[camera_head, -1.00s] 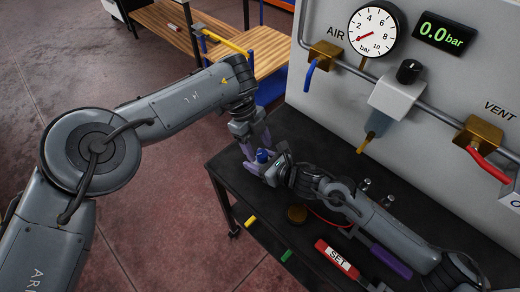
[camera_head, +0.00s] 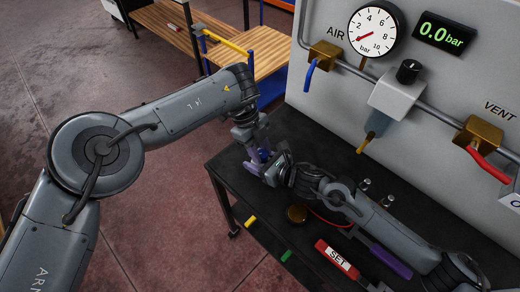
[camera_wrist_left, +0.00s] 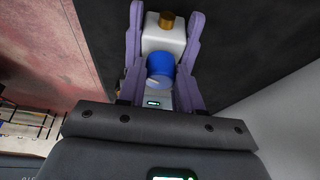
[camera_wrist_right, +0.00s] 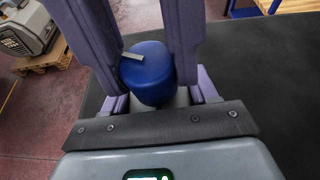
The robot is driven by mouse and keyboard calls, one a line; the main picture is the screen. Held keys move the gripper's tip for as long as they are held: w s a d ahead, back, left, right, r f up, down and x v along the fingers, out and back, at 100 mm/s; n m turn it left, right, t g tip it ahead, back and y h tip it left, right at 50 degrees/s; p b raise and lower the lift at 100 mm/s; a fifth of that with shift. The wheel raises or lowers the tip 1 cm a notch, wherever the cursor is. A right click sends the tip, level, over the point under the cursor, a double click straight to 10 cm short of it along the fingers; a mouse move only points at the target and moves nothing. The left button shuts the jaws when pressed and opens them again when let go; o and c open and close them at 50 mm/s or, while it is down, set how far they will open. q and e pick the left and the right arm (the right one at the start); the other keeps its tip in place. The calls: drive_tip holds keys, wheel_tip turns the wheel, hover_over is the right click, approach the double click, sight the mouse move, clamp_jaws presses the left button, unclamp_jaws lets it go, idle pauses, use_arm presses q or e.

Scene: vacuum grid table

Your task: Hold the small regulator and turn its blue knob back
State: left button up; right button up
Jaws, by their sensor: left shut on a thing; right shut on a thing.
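The small regulator has a pale body (camera_wrist_left: 163,36), a brass fitting (camera_wrist_left: 167,19) and a blue knob (camera_wrist_left: 160,68). The knob, with a grey mark on its top, also shows in the right wrist view (camera_wrist_right: 147,76). My left gripper (camera_head: 261,155) comes down from above, shut with its purple fingers on either side of the knob. My right gripper (camera_head: 270,172) reaches in from the right, shut on the pale body below the knob. The two grippers are very close together, and their fingers hide much of the regulator in the head view.
The dark table (camera_head: 290,130) is bare behind the grippers. The panel behind carries a gauge (camera_head: 377,31), a 0.0 bar display (camera_head: 445,33), pipes and coloured valve levers.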

use_arm(q)
drive_tip(key=shift+s+n+t+h, duration=0.1)
drive_tip(key=shift+n+t+h, duration=0.3)
drive_tip(key=shift+n, duration=1.1)
drive_tip(key=o, duration=1.1)
drive_tip(key=shift+c, duration=0.2)
drive_tip(key=shift+a+r, duration=0.1)
drive_tip(key=v, duration=1.1)
drive_tip(key=shift+r, duration=0.45)
